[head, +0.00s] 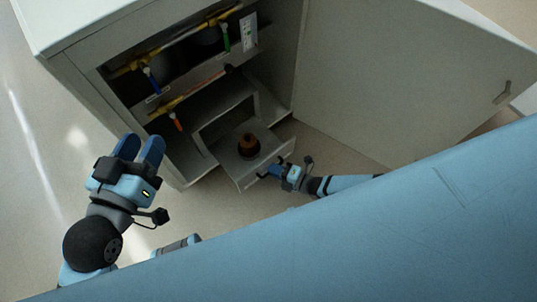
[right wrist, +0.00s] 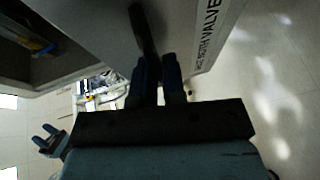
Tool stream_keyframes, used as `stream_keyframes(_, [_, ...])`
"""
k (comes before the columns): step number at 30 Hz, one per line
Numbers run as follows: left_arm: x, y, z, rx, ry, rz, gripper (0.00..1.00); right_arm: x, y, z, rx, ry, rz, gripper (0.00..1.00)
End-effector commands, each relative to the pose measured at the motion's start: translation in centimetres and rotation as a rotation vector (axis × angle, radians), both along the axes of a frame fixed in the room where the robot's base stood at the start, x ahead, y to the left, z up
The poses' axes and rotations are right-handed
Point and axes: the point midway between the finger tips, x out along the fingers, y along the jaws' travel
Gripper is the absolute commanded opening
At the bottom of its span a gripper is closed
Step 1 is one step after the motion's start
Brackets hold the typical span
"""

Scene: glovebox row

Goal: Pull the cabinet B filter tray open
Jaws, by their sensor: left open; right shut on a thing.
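The grey filter tray (head: 231,168) sticks out of the low part of the open cabinet in the head view. A brown-orange round filter with a dark base (head: 248,144) sits in it. My right gripper (head: 272,173) is at the tray's front and shut on its dark handle. The right wrist view shows the dark handle (right wrist: 143,30) between the fingers (right wrist: 160,72). My left gripper (head: 141,147) is open and empty, in front of the cabinet's left side. It also shows in the right wrist view (right wrist: 47,140). The cabinet's letter is not readable.
The cabinet door (head: 400,85) stands wide open at the right. Inside are yellow pipes with a blue valve handle (head: 151,79), a green one (head: 225,36) and an orange one (head: 176,121). A white tag (head: 249,31) hangs inside. The floor before the tray is clear.

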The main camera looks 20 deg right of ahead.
Motion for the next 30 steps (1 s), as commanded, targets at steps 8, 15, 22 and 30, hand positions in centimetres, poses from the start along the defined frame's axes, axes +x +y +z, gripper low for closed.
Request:
stream_keyframes(8, [-0.3,-0.2,0.7,-0.028,0.010,0.005,0.43,-2.3,-0.7,0.0,0.000,0.000,0.001,0.00])
stream_keyframes(15, [-0.3,-0.1,0.6,-0.027,0.009,0.005,0.43,-2.3,-0.7,0.0,0.000,0.000,0.001,0.00])
stream_keyframes(22, [-0.3,-0.2,0.6,-0.026,0.009,0.005,0.43,-2.3,-0.8,-0.1,-0.001,0.001,0.000,0.20])
stream_keyframes(30, [-0.2,-0.1,1.4,-0.029,-0.003,0.008,0.43,-3.4,-1.8,0.3,-0.004,0.004,-0.001,0.20])
